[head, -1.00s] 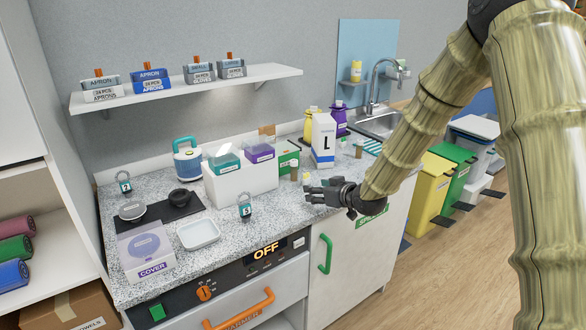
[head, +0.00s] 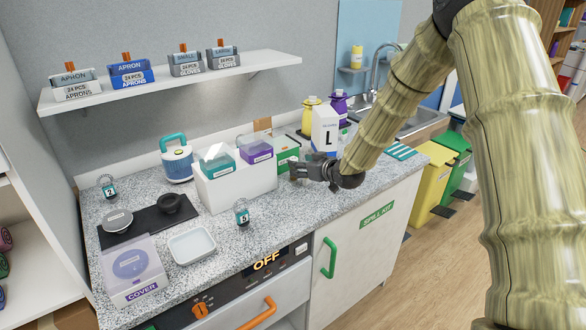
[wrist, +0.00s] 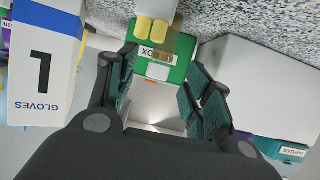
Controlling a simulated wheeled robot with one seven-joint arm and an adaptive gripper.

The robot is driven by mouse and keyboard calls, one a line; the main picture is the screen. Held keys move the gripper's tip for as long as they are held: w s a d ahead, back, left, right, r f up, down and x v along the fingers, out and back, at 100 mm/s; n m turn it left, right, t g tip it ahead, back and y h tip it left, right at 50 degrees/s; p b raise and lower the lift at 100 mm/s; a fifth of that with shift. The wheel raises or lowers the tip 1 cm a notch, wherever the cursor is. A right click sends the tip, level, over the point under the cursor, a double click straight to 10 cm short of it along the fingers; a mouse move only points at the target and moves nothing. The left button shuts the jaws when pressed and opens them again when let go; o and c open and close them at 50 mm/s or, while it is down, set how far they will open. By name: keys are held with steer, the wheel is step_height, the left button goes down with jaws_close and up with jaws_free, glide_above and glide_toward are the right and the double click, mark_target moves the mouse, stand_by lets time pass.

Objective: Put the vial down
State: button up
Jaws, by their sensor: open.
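My gripper (head: 302,171) is over the counter in front of the green box (head: 288,152), with its jaws apart. In the wrist view my gripper (wrist: 162,65) shows two spread fingers with teal pads, and nothing is clamped between them. Two small yellow ends (wrist: 151,30), which look like vial caps, show just beyond the fingertips. A brownish see-through shape (wrist: 181,45) beside them may be a vial body. I cannot tell which one is the task's vial. In the head view my gripper hides this spot. The green box also shows between the fingers in the wrist view (wrist: 178,72).
A white glove carton (head: 324,130) stands right of the green box, close to my arm. A white bin (head: 235,187) with teal and purple boxes stands to its left. A white tray (head: 192,246) and a numbered timer-like tag (head: 242,214) are nearer the front. Counter right of my gripper is fairly clear.

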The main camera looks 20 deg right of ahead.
steer(key=shift+w+a+f+p, duration=0.15)
steer(key=shift+w+a+p, duration=0.2)
steer(key=shift+w, duration=0.3)
steer(key=shift+p+x, duration=0.65)
steer(key=shift+x, duration=1.4)
steer(key=shift+d+f, duration=0.1)
steer(key=shift+d, duration=0.05)
jaws_close()
